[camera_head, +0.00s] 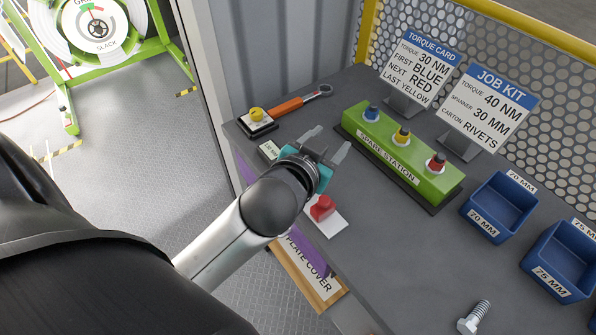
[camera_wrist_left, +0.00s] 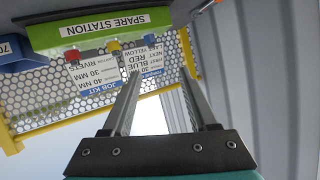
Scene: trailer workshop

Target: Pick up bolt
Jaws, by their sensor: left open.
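A silver bolt (camera_head: 474,317) lies on the grey workbench near the bottom right of the head view, with its hex head toward the lower left. My left gripper (camera_head: 326,140) is open and empty above the left part of the bench, in front of the green spare station (camera_head: 405,162) and well to the left of the bolt. Its two open fingers also show in the left wrist view (camera_wrist_left: 160,100), with nothing between them. The bolt is not in the left wrist view. My right gripper is not in view.
Blue bins (camera_head: 500,209) labelled 70 MM and 75 MM (camera_head: 562,258) stand at the right. A red object (camera_head: 322,208), a yellow-knobbed block (camera_head: 257,117) and an orange wrench (camera_head: 288,107) lie at the left. Signs stand behind the station. The bench between station and bolt is clear.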

